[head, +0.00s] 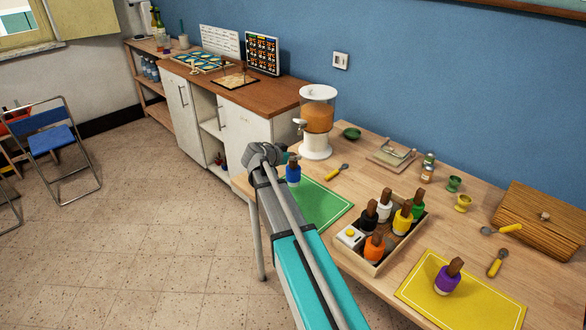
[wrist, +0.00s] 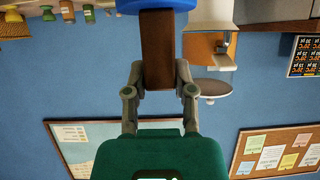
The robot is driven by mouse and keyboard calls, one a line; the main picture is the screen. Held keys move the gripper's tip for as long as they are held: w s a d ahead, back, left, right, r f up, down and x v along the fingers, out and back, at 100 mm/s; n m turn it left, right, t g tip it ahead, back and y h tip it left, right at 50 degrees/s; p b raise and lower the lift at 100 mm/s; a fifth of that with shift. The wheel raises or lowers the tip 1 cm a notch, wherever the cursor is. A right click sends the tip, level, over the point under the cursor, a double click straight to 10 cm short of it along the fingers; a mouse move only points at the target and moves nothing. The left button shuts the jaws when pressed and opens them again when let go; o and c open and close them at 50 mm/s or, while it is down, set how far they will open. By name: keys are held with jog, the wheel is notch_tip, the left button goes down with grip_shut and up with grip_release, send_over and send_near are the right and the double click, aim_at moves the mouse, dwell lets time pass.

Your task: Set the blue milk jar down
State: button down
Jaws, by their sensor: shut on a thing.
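The blue milk jar (head: 293,176) has a blue body and a brown top. In the head view it appears over the far left corner of the green mat (head: 322,207). My gripper (head: 291,159) is shut on its brown top. In the wrist view, which is upside down, the fingers (wrist: 158,78) close on both sides of the brown top, with the blue body (wrist: 155,5) cut off by the frame edge. The jar looks upright. I cannot tell whether its base touches the mat.
A wooden tray (head: 373,268) of several coloured jars stands right of the green mat. A purple jar (head: 447,278) is on a yellow mat (head: 487,312). A drink dispenser (head: 316,122) stands behind, with a yellow-handled scoop (head: 336,172) nearby. Most of the green mat is bare.

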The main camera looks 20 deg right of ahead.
aim_at(290, 164)
dwell(0.4)
jog(key=shift+w+f+b, duration=0.5)
jog(key=shift+f+b, duration=0.3)
jog(key=shift+f, duration=0.05)
jog(key=shift+f+b, duration=1.15)
jog(key=shift+f, duration=0.1)
jog(key=shift+c, duration=2.2)
grip_release()
jog(key=shift+s, duration=0.1)
